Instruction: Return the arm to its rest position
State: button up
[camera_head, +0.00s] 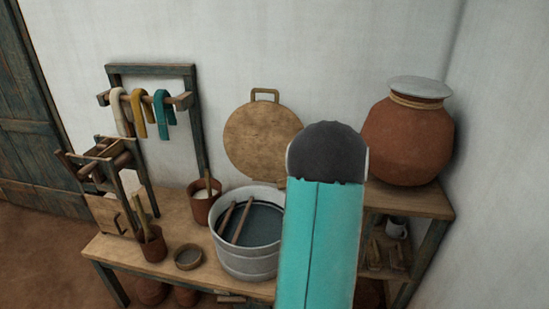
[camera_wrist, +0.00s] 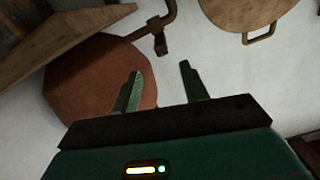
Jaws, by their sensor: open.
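My arm, teal with a dark rounded joint, rises in front of the bench in the head view and covers part of it. My gripper (camera_wrist: 160,85) shows in the wrist view, with its two fingers apart and nothing between them. The wrist picture is turned, with the clay pot (camera_wrist: 85,80) behind the left finger and pale wall behind the right one. In the head view the gripper itself is hidden behind the arm.
A metal tub (camera_head: 248,262) with sticks stands on the wooden bench (camera_head: 125,250), close left of my arm. A round wooden lid (camera_head: 255,135) leans on the wall. A large clay pot (camera_head: 408,140) stands on a shelf at right. A rack (camera_head: 150,68) holds yarn hanks.

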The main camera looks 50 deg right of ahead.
jog(key=w+a+r+n+t+y, duration=0.15)
jog(key=w+a+r+y, duration=0.3)
jog(key=w+a, duration=0.6)
jog(key=w+a+r+n+y, duration=0.2)
jog(key=w+a, duration=0.2)
jog(key=a, duration=0.5)
jog(key=w+a+r+n+y, duration=0.3)
jog(key=w+a, duration=0.1)
jog(key=a, duration=0.5)
jog(key=s+a+r+n+g+y, duration=0.1)
jog(key=a+n+y, duration=0.1)
jog(key=a, duration=0.6)
jog(key=s+a+r+n+y, duration=0.1)
jog(key=s+a+n, duration=0.1)
jog(key=a, duration=0.5)
jog(key=s+a+n+g+y, duration=0.3)
jog(key=s+a+n, duration=0.1)
jog(key=s+a, duration=0.7)
jog(key=a, duration=0.3)
